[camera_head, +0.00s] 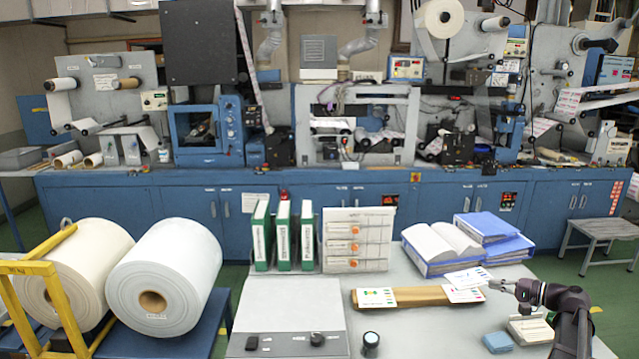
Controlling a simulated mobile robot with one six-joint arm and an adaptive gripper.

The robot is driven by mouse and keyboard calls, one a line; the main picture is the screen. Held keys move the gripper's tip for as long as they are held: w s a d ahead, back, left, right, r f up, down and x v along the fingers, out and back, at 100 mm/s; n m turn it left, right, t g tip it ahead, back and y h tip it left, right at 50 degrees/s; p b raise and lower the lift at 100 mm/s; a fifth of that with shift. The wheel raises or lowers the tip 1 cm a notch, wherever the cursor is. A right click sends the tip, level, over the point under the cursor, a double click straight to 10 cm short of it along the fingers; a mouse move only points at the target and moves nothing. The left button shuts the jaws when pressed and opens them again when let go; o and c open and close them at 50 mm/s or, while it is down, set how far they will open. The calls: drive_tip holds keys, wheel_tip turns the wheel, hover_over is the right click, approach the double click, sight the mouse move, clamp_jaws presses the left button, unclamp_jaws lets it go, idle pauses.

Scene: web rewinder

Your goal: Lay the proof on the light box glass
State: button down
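Small white printed sheets with coloured marks show near the wooden board (420,297). One printed sheet (375,298) lies on its left part. Another sheet (462,295) is at its right end, and a further sheet (468,277) overlaps it, beside the blue binders. I cannot tell which is the proof. My gripper (492,285) reaches in from the right, with its tips at the right edge of the overlapping sheets. The fingers are too small to tell whether they are closed on one. The light box (285,292), pale-topped with front knobs, stands at left.
Green-and-white binders (283,236) and a panel with orange parts (356,240) stand behind the light box. Blue binders (485,232) lie at the back right. A dark round-topped item (370,342) and a blue pad (497,342) are in front. Large rolls (165,275) are at left.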

drive_tip(key=shift+r+p, duration=0.9)
drive_tip(key=shift+r, duration=0.45)
drive_tip(key=shift+a, duration=0.15)
